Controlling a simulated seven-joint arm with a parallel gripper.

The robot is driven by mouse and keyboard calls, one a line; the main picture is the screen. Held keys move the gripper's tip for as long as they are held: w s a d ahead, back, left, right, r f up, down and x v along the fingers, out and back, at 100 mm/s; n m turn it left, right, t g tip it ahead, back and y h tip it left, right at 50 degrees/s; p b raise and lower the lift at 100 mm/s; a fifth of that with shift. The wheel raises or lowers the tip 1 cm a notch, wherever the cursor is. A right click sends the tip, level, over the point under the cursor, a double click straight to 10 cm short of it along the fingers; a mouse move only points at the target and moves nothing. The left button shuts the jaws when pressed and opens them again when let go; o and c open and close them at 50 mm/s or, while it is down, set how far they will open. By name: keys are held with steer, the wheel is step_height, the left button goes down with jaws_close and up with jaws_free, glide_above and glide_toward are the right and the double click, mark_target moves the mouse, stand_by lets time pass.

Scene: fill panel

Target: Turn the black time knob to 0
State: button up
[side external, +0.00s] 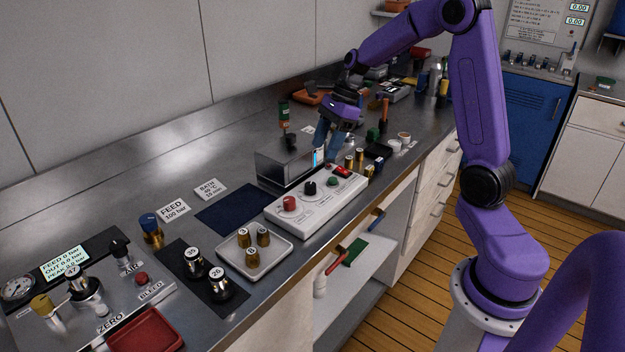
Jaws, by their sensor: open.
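The black knob (310,187) stands on the white sloped control box (328,207), between a red knob (289,203) and a small green button (332,181). A small red display (343,171) is at the box's far end. The knob's scale and pointer are too small to read. My gripper (327,148) is open, with its blue fingers pointing down. It is over the far end of the metal bath (284,165), behind the white box, up and to the right of the black knob and apart from it. Nothing shows between the fingers.
A white tray (283,251) with brass fittings and a dark blue mat (234,207) lie on the near side. The counter's front edge runs close beside the box.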

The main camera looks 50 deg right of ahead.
mark_target(311, 184)
steer(key=x, duration=1)
steer(key=shift+f, duration=0.25)
steer(key=c, duration=1)
